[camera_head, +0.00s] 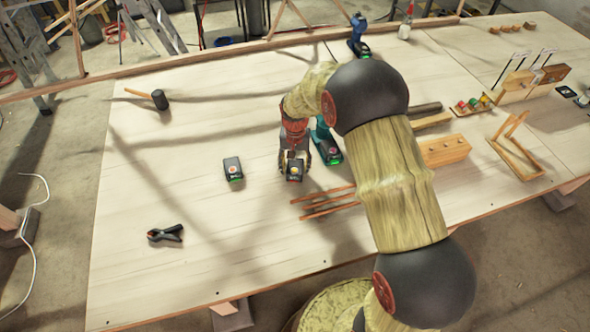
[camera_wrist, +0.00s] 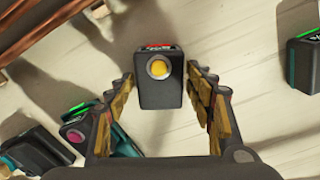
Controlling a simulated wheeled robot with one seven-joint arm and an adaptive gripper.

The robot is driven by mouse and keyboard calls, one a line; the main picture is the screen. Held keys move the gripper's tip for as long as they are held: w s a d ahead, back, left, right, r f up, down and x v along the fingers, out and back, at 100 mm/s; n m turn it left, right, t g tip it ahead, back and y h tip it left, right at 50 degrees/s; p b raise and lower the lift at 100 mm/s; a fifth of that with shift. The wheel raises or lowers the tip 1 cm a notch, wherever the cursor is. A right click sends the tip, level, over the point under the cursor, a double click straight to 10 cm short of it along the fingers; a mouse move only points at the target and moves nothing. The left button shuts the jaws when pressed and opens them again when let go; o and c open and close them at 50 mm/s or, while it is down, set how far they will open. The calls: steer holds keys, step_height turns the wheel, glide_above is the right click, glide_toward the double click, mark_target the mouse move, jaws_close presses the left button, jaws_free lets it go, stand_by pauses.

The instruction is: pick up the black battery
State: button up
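A black battery (camera_wrist: 158,95) with a yellow round button and a red strip at its far end shows in the wrist view, between the fingers of my gripper (camera_wrist: 160,78). The fingers are spread, with a narrow gap on each side of it. In the head view my gripper (camera_head: 294,160) points down over the table's middle, and the battery there is mostly hidden by the fingers. Another black battery (camera_head: 233,168), with a reddish button and green light, lies to the left of my gripper. A teal and black tool (camera_head: 328,149) is close on the right.
Thin wooden laths (camera_head: 328,202) lie near my gripper's right. A black clamp (camera_head: 165,234) and a mallet (camera_head: 159,99) lie on the left. A blue drill (camera_head: 357,36) stands at the back. Wooden blocks and racks fill the right. The table's left front is mostly clear.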

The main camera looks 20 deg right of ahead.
steer(key=c, duration=1.1)
steer(key=shift+c, duration=0.3)
steer(key=shift+r, duration=0.15)
